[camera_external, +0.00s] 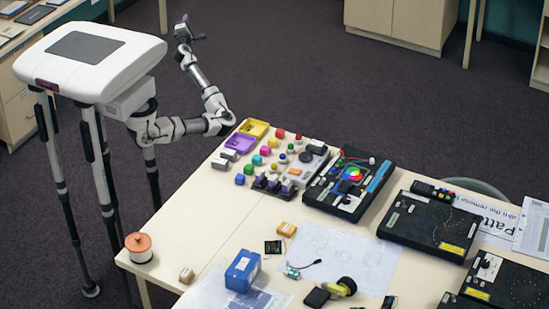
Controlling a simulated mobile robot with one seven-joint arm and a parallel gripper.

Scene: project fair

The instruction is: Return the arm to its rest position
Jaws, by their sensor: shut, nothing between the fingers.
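My arm reaches out from the white body on the left, bends at the elbow near the table's far left corner, and folds back up. My gripper (184,27) is at the raised end of the arm, over the dark carpet and away from the table. It is small in the picture; its fingers are shut and nothing shows between them. The elbow is close to the table's edge, and I cannot tell the gap there.
The table (195,225) holds colored blocks, a yellow tray (254,128), a purple tray (239,144), black electronic boards (430,226), a blue box (242,271) and a copper spool (139,247). A cabinet (400,20) stands at the back.

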